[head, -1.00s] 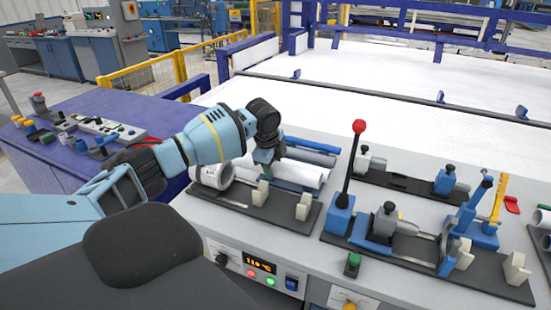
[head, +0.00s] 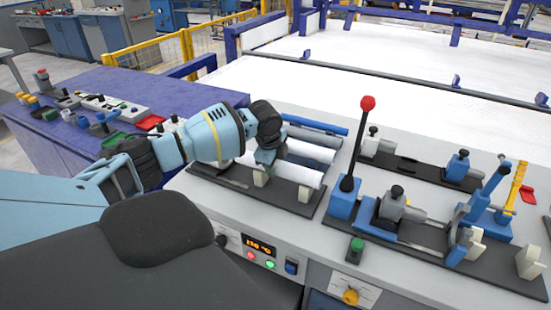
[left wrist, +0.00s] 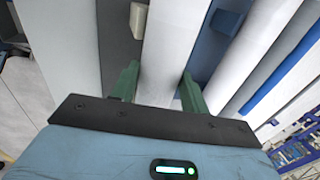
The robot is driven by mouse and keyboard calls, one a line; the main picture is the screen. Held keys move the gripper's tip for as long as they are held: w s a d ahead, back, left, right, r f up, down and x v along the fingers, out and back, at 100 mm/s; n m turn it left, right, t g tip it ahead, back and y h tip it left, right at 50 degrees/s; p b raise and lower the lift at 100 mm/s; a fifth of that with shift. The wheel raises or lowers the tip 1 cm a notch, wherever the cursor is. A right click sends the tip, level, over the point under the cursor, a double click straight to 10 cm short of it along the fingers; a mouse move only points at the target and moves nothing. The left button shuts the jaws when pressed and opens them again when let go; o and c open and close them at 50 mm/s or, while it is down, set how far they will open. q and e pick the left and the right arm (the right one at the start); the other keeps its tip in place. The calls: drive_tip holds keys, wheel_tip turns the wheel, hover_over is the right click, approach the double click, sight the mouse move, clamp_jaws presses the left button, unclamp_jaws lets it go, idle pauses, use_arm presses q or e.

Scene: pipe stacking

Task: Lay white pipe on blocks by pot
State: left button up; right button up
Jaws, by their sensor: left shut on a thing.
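My left gripper (head: 268,160) is shut around a white pipe (head: 298,172) just behind the black base plate's two cream blocks. In the left wrist view, the white pipe (left wrist: 178,45) runs between the green fingers, beside one cream block (left wrist: 138,20). In the head view, the left block (head: 260,178) and right block (head: 304,194) stand on the black plate (head: 283,190). I cannot tell whether the pipe touches them. The pot is largely hidden by my left arm. My right gripper is out of view.
Another white pipe (head: 310,151) and a blue bar (head: 315,124) lie behind the held pipe. A red-knobbed lever (head: 367,104) rises to the right, near blue and grey clamps (head: 394,207).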

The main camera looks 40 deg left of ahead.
use_arm(q)
drive_tip(key=o, duration=1.1)
drive_tip(key=p+v, duration=0.1)
drive_tip(key=v, duration=0.7)
drive_tip(key=shift+f, duration=0.1)
